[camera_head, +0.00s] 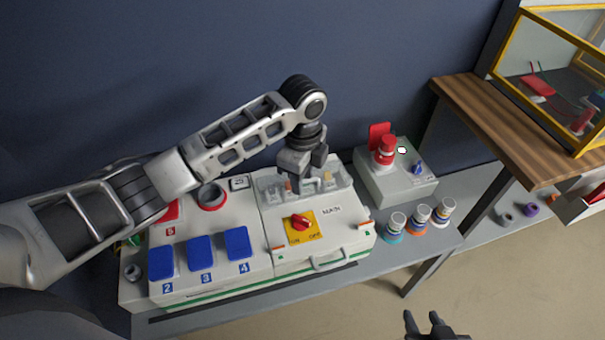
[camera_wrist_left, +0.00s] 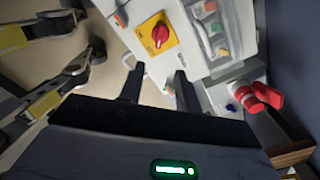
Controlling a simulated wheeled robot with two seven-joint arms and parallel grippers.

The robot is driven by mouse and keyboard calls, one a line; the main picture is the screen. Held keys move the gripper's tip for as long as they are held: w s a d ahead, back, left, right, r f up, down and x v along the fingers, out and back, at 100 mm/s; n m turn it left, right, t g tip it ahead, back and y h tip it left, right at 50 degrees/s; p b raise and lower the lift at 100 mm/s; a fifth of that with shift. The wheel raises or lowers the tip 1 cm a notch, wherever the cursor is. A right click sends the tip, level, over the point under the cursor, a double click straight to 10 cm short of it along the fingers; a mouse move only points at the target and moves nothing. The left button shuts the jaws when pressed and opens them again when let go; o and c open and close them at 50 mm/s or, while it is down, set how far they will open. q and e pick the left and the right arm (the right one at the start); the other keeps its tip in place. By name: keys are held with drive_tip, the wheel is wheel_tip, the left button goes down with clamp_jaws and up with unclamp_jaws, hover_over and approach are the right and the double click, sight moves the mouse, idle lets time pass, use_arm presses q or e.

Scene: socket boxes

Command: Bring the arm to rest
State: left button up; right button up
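My left arm reaches in from the left in the head view. Its gripper (camera_head: 312,180) hangs above the back of the main switch box (camera_head: 345,238), near a row of small switches under a clear cover (camera_head: 338,178). In the left wrist view the two fingers (camera_wrist_left: 158,88) stand apart with nothing between them. The red rotary switch (camera_head: 299,222) on its yellow plate is below and in front of the gripper, and also shows in the left wrist view (camera_wrist_left: 160,36). My right gripper (camera_head: 424,326) is at the bottom edge of the head view, fingers apart and empty.
Several blue socket covers (camera_head: 200,252) line the left box. A grey box (camera_head: 392,185) with a red plug (camera_head: 385,152) stands to the right, with three small connectors (camera_head: 419,216) before it. A wooden table (camera_head: 480,125) with a yellow-framed case (camera_head: 550,70) is at right.

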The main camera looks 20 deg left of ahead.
idle(0.3)
use_arm(q)
drive_tip(key=s+d+f+n+t+h, duration=0.4)
drive_tip(key=s+d+f+n, duration=0.3)
drive_tip(key=f, duration=0.4)
drive_tip(key=s+a+n+t+y, duration=0.1)
drive_tip(key=s+a+n+t, duration=0.5)
drive_tip(key=s+a+n, duration=0.3)
drive_tip(key=shift+s+r+n, duration=0.25)
drive_tip(key=shift+s+n, duration=0.55)
drive_tip(key=shift+s, duration=0.4)
drive_tip(key=shift+a, duration=0.1)
